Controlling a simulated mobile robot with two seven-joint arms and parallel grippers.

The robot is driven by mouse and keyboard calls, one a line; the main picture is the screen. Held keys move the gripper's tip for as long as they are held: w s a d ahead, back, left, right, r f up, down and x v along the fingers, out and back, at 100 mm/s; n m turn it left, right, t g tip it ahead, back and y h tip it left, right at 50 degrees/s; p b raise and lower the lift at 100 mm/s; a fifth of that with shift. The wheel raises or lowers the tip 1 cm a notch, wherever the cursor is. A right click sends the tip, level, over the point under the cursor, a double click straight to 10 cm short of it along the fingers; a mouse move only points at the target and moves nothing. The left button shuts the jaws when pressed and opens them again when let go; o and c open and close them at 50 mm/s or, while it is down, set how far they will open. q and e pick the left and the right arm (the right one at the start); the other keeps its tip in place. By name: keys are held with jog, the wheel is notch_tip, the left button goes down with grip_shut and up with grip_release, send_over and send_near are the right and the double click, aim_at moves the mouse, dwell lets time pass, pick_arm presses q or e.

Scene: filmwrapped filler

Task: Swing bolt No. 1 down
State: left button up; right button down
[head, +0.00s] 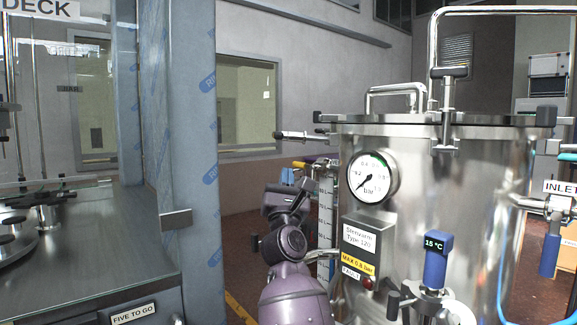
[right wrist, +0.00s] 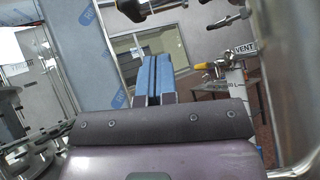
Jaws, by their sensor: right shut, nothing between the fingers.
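The steel pressure vessel (head: 480,190) stands at the right of the head view, its flat lid on top. A swing bolt with a dark T-handle (head: 447,73) stands upright at the front of the lid. Another bolt (head: 298,135) sticks out leftward at the left rim, roughly level; I see no number on either. My right gripper (head: 288,176) is below and near that left bolt, apart from it. Its blue fingers (right wrist: 153,75) are together and empty in the right wrist view, where bolt hardware (right wrist: 150,8) shows above them. My left gripper is not in view.
A pressure gauge (head: 373,177), a blue-handled thermometer fitting (head: 436,262) and an inlet pipe (head: 540,204) project from the vessel. A film-wrapped post (head: 190,150) and steel deck (head: 90,240) stand left. A yellow-handled vent valve (right wrist: 208,66) is right of the fingers.

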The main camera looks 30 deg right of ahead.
jog(key=v, duration=0.4)
jog(key=shift+s+a+f, duration=0.1)
jog(key=shift+a+f, duration=0.1)
jog(key=shift+f, duration=0.15)
